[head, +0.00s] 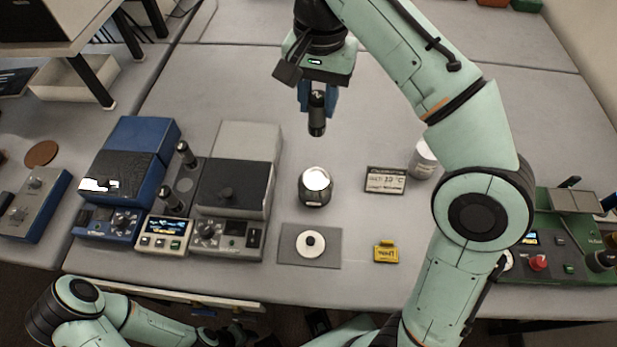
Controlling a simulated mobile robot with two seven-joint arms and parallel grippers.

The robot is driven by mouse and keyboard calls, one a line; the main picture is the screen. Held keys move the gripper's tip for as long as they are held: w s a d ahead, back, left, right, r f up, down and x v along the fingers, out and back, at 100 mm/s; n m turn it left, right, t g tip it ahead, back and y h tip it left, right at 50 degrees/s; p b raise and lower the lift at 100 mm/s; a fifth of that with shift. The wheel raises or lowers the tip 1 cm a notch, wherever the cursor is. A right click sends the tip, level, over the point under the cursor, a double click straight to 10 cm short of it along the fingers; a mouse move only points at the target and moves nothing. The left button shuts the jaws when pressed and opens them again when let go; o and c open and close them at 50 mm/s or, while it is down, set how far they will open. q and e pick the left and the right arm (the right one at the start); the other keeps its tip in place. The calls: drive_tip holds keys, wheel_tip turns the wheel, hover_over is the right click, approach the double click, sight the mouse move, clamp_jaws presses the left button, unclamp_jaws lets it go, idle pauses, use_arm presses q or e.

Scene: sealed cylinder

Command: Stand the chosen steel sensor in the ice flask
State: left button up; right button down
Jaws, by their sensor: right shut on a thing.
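My right gripper (317,96) points down at upper centre and is shut on a dark, upright sensor (316,126). Its steel part cannot be made out. The sensor hangs above the table, higher in the picture than the ice flask (315,194) and apart from it. The flask is a round, shiny vessel with a bright white open top. Two other black-capped sensors (184,154) (169,200) stand in a dark rack between the blue and grey devices. My left arm is folded low at the left; its gripper cannot be made out clearly.
A white disc with a black knob (310,244) lies on a grey mat (330,257) in front of the flask. A small sign (385,180), a white jar (423,160) and a yellow tag (386,252) stand right of it. The table behind the flask is clear.

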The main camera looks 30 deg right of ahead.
sight(318, 130)
use_arm(q)
wheel_tip(318, 130, down, 7)
drive_tip(key=s+b, duration=0.2)
drive_tip(key=b, duration=0.4)
drive_tip(key=shift+s+f+b, duration=0.2)
drive_tip(key=shift+s+b, duration=0.1)
drive_tip(key=shift+s, duration=0.05)
use_arm(e)
drive_tip(key=shift+s+f, duration=0.1)
drive_tip(key=shift+f, duration=9.65)
drive_tip(key=shift+f, duration=0.15)
drive_tip(key=c, duration=0.8)
unclamp_jaws()
wheel_tip(318, 130, up, 12)
drive_tip(key=p, duration=0.3)
drive_tip(key=shift+p, duration=0.4)
use_arm(q)
drive_tip(key=r, duration=0.2)
drive_tip(key=w+r, duration=0.1)
drive_tip(key=shift+r, duration=0.4)
